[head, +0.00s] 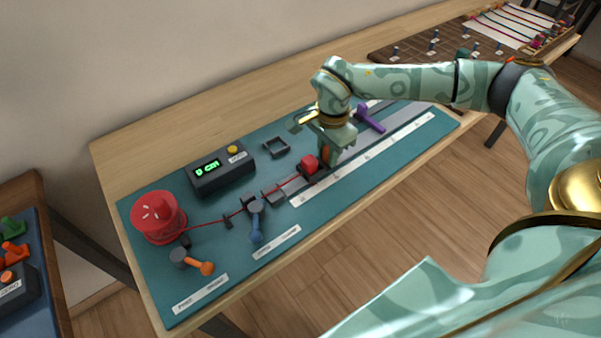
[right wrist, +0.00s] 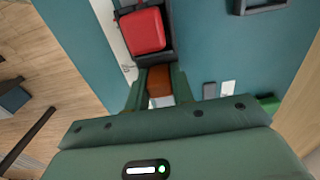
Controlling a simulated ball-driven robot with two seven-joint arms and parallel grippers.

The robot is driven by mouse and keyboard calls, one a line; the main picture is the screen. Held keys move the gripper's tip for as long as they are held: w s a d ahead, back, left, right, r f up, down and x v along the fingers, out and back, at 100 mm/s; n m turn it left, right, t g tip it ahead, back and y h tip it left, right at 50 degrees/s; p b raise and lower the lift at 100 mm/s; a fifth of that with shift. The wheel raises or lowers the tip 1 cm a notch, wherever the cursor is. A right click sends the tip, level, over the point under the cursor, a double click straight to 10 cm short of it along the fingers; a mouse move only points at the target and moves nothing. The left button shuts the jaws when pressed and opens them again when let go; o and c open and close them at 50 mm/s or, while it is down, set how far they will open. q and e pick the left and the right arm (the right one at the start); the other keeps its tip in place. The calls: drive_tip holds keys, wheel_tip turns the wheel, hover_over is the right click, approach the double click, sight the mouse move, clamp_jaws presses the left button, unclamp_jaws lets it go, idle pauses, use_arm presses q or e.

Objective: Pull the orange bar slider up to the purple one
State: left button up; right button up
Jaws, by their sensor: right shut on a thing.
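The orange bar slider (head: 326,154) is mostly hidden by my right gripper (head: 332,150) in the head view. In the right wrist view an orange-brown piece (right wrist: 160,82) sits between the two fingers of the gripper (right wrist: 160,88), which is shut on it. A red block (right wrist: 142,31) in a dark holder is right beside it; the block also shows in the head view (head: 309,163). The purple slider (head: 369,118) stands farther along the grey track, up and to the right of the gripper, apart from it. My left gripper is not in view.
A red cord runs from a red spool (head: 158,216) to the red block. A dark box with a green display (head: 220,170), a blue lever (head: 256,222) and an orange lever (head: 199,264) share the teal board (head: 160,300). A pegged brown board (head: 415,46) lies at the far right.

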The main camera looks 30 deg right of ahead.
sight(373, 133)
drive_tip(key=d, duration=0.5)
drive_tip(key=w+d, duration=0.1)
drive_tip(key=d, duration=1)
drive_tip(key=shift+w, duration=0.15)
drive_tip(key=o, duration=0.9)
drive_tip(key=shift+r, duration=0.1)
use_arm(q)
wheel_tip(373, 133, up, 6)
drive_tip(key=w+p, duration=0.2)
drive_tip(key=p, duration=0.4)
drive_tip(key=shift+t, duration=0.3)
use_arm(e)
wheel_tip(373, 133, up, 7)
drive_tip(key=shift+a+f, duration=0.1)
